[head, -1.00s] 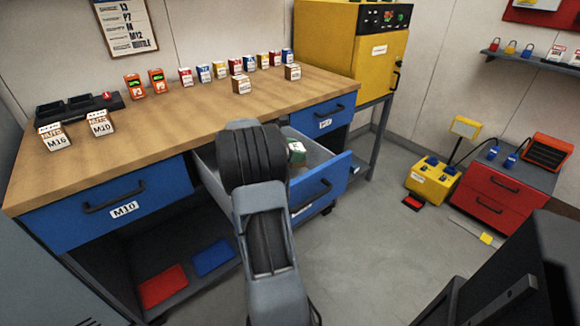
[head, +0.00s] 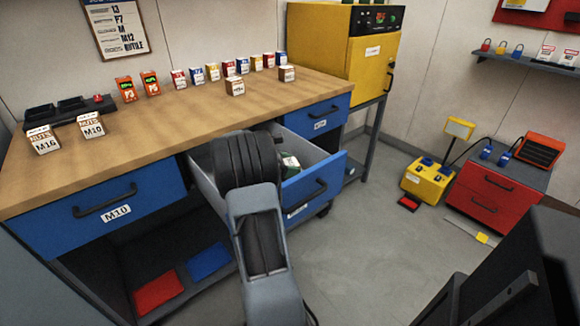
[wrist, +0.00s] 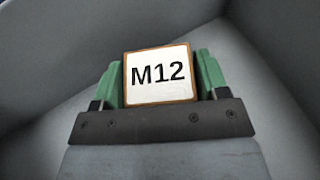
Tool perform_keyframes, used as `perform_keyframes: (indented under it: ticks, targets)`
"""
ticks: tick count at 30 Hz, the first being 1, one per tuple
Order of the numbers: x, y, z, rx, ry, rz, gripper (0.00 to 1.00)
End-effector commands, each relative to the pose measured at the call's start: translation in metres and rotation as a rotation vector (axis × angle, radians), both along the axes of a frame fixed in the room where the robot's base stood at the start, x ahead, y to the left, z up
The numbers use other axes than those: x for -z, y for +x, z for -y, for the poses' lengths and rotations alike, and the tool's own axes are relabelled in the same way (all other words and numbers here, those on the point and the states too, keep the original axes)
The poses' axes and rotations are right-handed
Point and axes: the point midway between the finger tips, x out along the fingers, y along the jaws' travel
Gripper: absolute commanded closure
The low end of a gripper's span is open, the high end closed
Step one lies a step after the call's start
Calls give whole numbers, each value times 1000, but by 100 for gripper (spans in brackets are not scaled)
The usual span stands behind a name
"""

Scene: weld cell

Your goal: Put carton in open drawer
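The carton (wrist: 158,75), with a white face marked M12 and a brown edge, sits between the green fingers of my gripper (wrist: 158,82) in the wrist view. Both fingers press its sides. In the head view my gripper (head: 284,166) is down inside the open drawer (head: 315,183), mostly hidden behind my arm, with a bit of the white carton (head: 291,160) showing. The drawer is grey inside with a blue front and hangs under the bench. Grey drawer walls surround the carton in the wrist view. Whether it touches the drawer floor cannot be told.
The wooden bench top (head: 180,125) carries cartons marked M16 (head: 43,141) and M10 (head: 91,126), and several small boxes along the back. Closed blue drawers, one labelled M10 (head: 105,200), flank the open one. A yellow cabinet (head: 365,65) stands right.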

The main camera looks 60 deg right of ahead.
Motion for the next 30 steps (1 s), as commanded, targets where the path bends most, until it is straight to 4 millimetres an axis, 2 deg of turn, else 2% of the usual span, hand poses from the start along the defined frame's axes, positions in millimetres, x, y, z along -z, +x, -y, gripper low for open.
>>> perform_keyframes:
  ticks: [1, 6, 16, 30]
  targets:
    - [-1, 0, 0, 0, 0, 0, 28]
    - [-1, 0, 0, 0, 0, 0, 13]
    - [-7, 0, 0, 0, 0, 0, 13]
    - [-37, 53, -59, -4, 0, 0, 13]
